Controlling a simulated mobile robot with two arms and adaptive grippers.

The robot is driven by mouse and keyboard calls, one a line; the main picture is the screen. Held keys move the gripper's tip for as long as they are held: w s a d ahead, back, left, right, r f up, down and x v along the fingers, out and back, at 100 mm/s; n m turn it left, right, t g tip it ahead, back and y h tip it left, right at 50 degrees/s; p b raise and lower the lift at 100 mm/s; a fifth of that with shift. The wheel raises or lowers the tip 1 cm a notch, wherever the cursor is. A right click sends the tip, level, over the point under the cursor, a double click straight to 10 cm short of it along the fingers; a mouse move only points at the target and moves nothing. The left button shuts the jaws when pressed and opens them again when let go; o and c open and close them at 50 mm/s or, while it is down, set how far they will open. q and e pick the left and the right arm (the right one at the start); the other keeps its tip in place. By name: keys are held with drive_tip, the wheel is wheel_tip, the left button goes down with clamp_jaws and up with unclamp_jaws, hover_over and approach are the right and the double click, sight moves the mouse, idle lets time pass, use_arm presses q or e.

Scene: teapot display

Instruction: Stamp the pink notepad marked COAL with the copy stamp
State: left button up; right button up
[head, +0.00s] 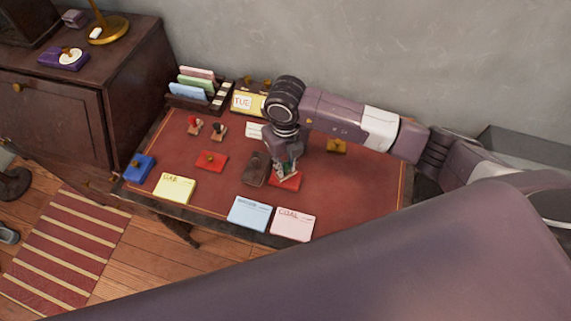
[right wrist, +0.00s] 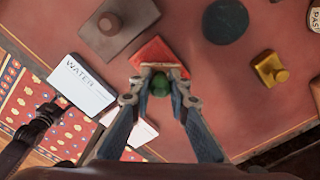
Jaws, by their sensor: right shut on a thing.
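The pink notepad marked COAL (head: 293,224) lies flat at the front edge of the desk, right of a blue notepad. In the right wrist view it is partly hidden behind my finger. My right gripper (head: 286,168) points down over a red pad (head: 289,184), which also shows beyond the fingertips in the right wrist view (right wrist: 155,52). The gripper is shut on a stamp with a green handle (right wrist: 160,85). Its label is not readable, and I cannot tell whether its face touches the red pad.
The blue WATER notepad (right wrist: 82,83) and a yellow notepad (head: 175,187) lie along the front. A dark knobbed block (head: 255,170) sits left of my gripper. Two stamps (head: 195,125) (head: 219,131) stand at the back left. The front right of the desk is bare.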

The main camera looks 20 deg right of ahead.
drive_tip(key=shift+f+b, duration=0.55)
drive_tip(key=shift+f, duration=0.05)
idle(1.6)
drive_tip(key=shift+r, duration=0.1)
drive_tip(key=shift+r+p, duration=2.3)
drive_tip(key=shift+r, duration=1.2)
